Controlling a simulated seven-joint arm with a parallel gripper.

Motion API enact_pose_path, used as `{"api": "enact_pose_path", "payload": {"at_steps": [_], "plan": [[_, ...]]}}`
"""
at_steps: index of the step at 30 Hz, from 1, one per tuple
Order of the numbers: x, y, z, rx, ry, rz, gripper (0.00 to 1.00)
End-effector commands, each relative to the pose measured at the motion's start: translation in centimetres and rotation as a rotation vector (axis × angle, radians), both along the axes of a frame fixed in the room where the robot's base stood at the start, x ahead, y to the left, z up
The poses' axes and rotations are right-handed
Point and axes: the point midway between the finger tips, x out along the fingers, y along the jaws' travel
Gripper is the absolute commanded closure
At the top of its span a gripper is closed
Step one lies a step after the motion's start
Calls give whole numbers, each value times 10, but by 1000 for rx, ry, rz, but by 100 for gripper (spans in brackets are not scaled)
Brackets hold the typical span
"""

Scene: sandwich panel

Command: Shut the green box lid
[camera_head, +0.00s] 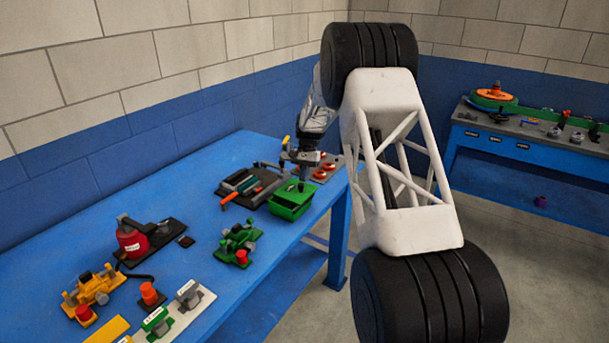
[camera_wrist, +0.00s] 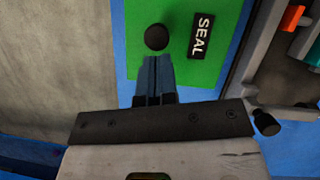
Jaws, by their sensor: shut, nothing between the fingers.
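The green box (camera_head: 288,211) sits near the right edge of the blue table in the head view. In the wrist view its green lid (camera_wrist: 180,68) faces the camera, with a round black knob (camera_wrist: 156,37) and a black label reading SEAL (camera_wrist: 201,36). My gripper (camera_head: 302,186) is over the box in the head view. In the wrist view, my gripper's dark fingers (camera_wrist: 153,60) are together and empty, with their tips just below the knob in the picture. I cannot tell whether they touch the lid, or whether the lid is fully down.
A green device (camera_head: 238,240) is in front. A red canister (camera_head: 131,240) stands further left. Bare blue table (camera_head: 185,205) lies between.

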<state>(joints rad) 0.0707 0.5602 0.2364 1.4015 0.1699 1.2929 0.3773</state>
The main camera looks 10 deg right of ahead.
Motion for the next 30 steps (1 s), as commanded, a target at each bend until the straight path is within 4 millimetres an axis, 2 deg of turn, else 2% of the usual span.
{"api": "enact_pose_path", "payload": {"at_steps": [8,21,30], "plan": [[-1,1,0,0,0,0,100],[-29,29,0,0,0,2,100],[-32,31,-1,0,1,0,100]]}}
